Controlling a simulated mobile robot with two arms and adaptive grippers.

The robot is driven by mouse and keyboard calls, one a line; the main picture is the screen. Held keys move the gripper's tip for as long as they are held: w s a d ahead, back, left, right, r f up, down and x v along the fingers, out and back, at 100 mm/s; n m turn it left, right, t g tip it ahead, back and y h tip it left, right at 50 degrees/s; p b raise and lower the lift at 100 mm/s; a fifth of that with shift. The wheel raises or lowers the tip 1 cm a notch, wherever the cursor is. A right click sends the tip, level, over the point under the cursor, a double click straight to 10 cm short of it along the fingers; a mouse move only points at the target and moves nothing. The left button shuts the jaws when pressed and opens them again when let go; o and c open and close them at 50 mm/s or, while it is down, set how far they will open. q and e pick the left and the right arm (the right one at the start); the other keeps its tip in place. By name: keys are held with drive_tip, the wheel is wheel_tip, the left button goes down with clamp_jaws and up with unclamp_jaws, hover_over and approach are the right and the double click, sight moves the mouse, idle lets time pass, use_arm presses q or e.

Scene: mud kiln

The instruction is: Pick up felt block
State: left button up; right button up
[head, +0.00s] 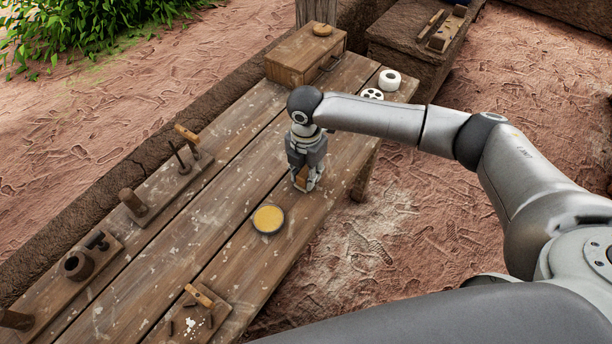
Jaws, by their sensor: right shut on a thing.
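My right gripper (306,183) points down over the right part of the long wooden table (237,204). It is shut on a small brown block (301,178), which I take to be the felt block. The fingers cover much of the block, and I cannot tell whether it touches the table top. My left gripper is not in view.
A round tin with a yellow top (268,219) sits left of the gripper. A wooden box (306,54) stands at the table's far end, with a white roll (389,80) near it. Wooden tool stands (133,202) line the left edge.

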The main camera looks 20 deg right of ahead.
drive_tip(key=shift+c, duration=0.6)
drive_tip(key=shift+r, duration=0.1)
drive_tip(key=shift+r, duration=0.5)
drive_tip(key=s+a+r+b, duration=0.1)
drive_tip(key=s+r+b, duration=0.1)
drive_tip(key=s+r, duration=1)
drive_tip(key=shift+s+a, duration=0.2)
drive_tip(key=shift+s, duration=0.75)
